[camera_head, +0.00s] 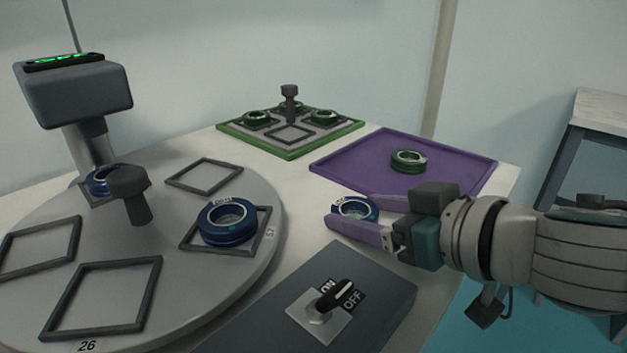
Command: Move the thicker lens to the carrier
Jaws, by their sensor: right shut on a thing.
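My right gripper (350,209) comes in from the right and is shut on a blue ringed lens (356,208), held between the purple tray and the turntable; a finger hides part of it. A second blue lens (227,224) lies in a square frame at the right side of the grey turntable. A third blue lens (101,181) sits at the back of the turntable, partly behind the knob. I cannot tell which lens is thicker. A green-edged carrier board (291,154) at the back holds several green lenses around a dark post. My left gripper is not in view.
A purple tray (452,163) with one green lens (408,160) lies behind my right gripper. A grey switch box (385,294) with an ON/OFF knob stands in front. A display head (75,93) rises at the left. Several turntable frames (103,296) are empty.

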